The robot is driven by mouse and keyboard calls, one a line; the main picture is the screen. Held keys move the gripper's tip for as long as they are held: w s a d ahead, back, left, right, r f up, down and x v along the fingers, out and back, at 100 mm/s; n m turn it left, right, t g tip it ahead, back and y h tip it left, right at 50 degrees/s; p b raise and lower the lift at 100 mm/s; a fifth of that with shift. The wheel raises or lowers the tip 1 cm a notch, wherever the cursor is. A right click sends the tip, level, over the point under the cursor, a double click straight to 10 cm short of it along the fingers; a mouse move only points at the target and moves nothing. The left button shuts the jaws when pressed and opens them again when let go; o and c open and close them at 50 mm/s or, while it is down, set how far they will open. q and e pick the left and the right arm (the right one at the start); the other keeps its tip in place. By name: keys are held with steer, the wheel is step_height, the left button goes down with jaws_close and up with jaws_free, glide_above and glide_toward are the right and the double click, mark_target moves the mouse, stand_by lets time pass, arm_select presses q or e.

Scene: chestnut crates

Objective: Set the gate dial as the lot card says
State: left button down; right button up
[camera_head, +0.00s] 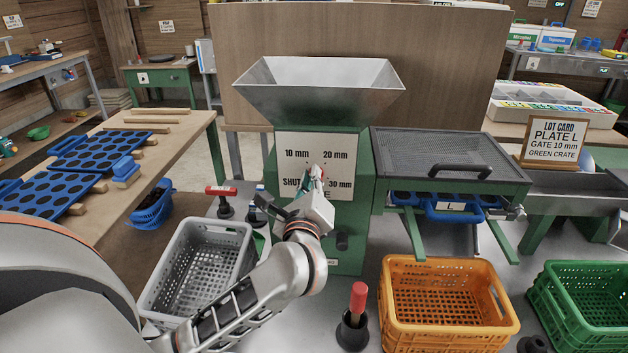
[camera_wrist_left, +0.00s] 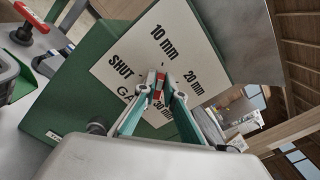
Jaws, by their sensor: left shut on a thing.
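The lot card (camera_head: 556,141) at the right reads PLATE L, GATE 10 mm, GREEN CRATE. The gate dial's white plate (camera_head: 318,148) is on the green machine under the hopper, marked SHUT, 10 mm, 20 mm and 30 mm. It also shows tilted in the left wrist view (camera_wrist_left: 131,50). My left gripper (camera_head: 314,183) is at the plate, its fingers (camera_wrist_left: 158,92) shut on the dial's red-marked handle (camera_wrist_left: 159,80). The fingers hide much of the handle, so I cannot tell which mark it points at. My right gripper is not in view.
The metal hopper (camera_head: 320,86) overhangs the plate. A mesh screen (camera_head: 440,152) stands to its right. Grey (camera_head: 178,237), orange (camera_head: 440,345) and green (camera_head: 570,313) crates stand below. A red-handled tool (camera_head: 357,298) stands upright in front.

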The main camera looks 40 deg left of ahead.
arm_select(q)
steer(key=shift+a+r, duration=0.15)
steer(key=shift+r, duration=0.15)
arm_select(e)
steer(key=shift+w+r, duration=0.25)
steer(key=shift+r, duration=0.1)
arm_select(q)
steer(key=c, duration=2.1)
jaws_free()
steer(key=shift+c, duration=0.2)
steer(key=shift+w+f, duration=0.1)
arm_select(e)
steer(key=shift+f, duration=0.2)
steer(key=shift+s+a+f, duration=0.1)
arm_select(q)
steer(key=v, duration=1.2)
steer(key=shift+f, duration=0.1)
